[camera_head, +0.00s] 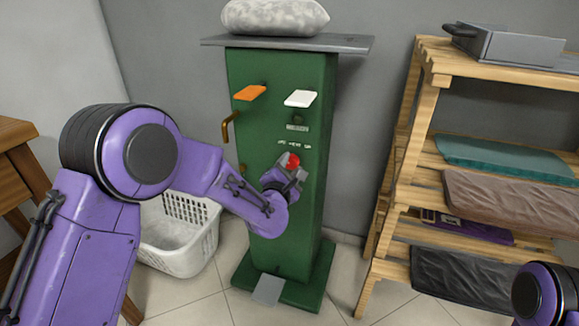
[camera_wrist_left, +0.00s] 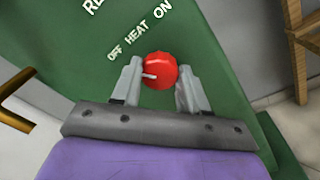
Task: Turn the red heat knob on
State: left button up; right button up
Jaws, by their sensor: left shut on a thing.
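The red heat knob (camera_head: 293,161) is on the front of the green machine column (camera_head: 270,110). In the left wrist view the red knob (camera_wrist_left: 159,70) sits between the two grey fingers of my left gripper (camera_wrist_left: 157,85), which are shut on its sides. A pale pointer line on the knob points left, below the word OFF in the label "OFF HEAT ON" (camera_wrist_left: 139,32). In the head view my left gripper (camera_head: 285,172) covers part of the knob. My right gripper is out of view; only a purple part of my right arm shows at the lower right.
An orange pedal-like lever (camera_head: 250,92) and a white one (camera_head: 300,98) stick out above the knob. A brass handle (camera_head: 228,127) is on the column's left side. A white basket (camera_head: 185,250) stands left, a wooden shelf (camera_head: 430,75) with folded cloths right.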

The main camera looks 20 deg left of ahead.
pick_arm(q)
jog(key=m+p, duration=0.1)
jog(key=m, duration=0.3)
jog(key=m+p, duration=0.1)
jog(key=m, duration=0.4)
jog(key=shift+f+t, duration=0.1)
jog(key=shift+t, duration=0.2)
jog(key=m+h, duration=0.1)
jog(key=m, duration=0.3)
jog(key=shift+f+m+p, duration=0.1)
jog(key=shift+m+p, duration=0.3)
jog(key=shift+a+m+p, duration=0.1)
jog(key=shift+m+p, duration=0.2)
jog(key=shift+m, duration=1.6)
jog(key=o, duration=1.1)
jog(key=shift+c, duration=0.2)
